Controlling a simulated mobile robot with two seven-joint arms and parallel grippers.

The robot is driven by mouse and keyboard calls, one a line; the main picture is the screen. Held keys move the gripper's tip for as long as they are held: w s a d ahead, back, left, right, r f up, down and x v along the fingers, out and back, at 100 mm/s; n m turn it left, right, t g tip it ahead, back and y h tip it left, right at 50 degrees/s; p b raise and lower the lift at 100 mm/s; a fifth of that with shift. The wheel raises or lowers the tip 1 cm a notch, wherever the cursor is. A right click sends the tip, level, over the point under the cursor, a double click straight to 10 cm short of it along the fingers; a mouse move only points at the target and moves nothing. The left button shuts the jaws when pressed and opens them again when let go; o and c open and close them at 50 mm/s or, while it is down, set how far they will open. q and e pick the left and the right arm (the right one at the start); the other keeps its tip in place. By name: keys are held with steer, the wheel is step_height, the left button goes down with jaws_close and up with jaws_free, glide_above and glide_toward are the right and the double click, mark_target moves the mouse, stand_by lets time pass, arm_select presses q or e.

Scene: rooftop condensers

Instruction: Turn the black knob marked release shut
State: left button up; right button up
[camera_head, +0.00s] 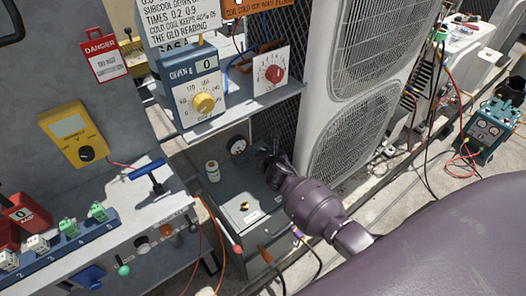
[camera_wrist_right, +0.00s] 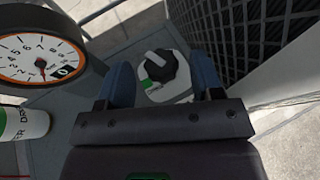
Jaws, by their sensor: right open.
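In the right wrist view, a black knob (camera_wrist_right: 162,72) with a pale grey pointer bar sits on a round white plate (camera_wrist_right: 178,92) with a green patch. The pointer slants toward the upper left. The small lettering on the plate is not readable. My right gripper (camera_wrist_right: 162,78) is open, with one blue finger on each side of the knob. I cannot tell whether the fingers touch it. In the head view my right gripper (camera_head: 269,156) is over the back of the low grey cabinet, and the knob is hidden by it. My left gripper is not in view.
A round gauge (camera_wrist_right: 38,58) and a white-green canister (camera_wrist_right: 24,122) stand left of the gripper. The mesh panel (camera_wrist_right: 262,42) is close on the right. In the head view, a shelf (camera_head: 245,107) with dial boxes overhangs, and a condenser (camera_head: 350,130) stands right.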

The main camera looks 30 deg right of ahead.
steer(key=shift+b+x, duration=0.3)
steer(key=shift+x, duration=0.9)
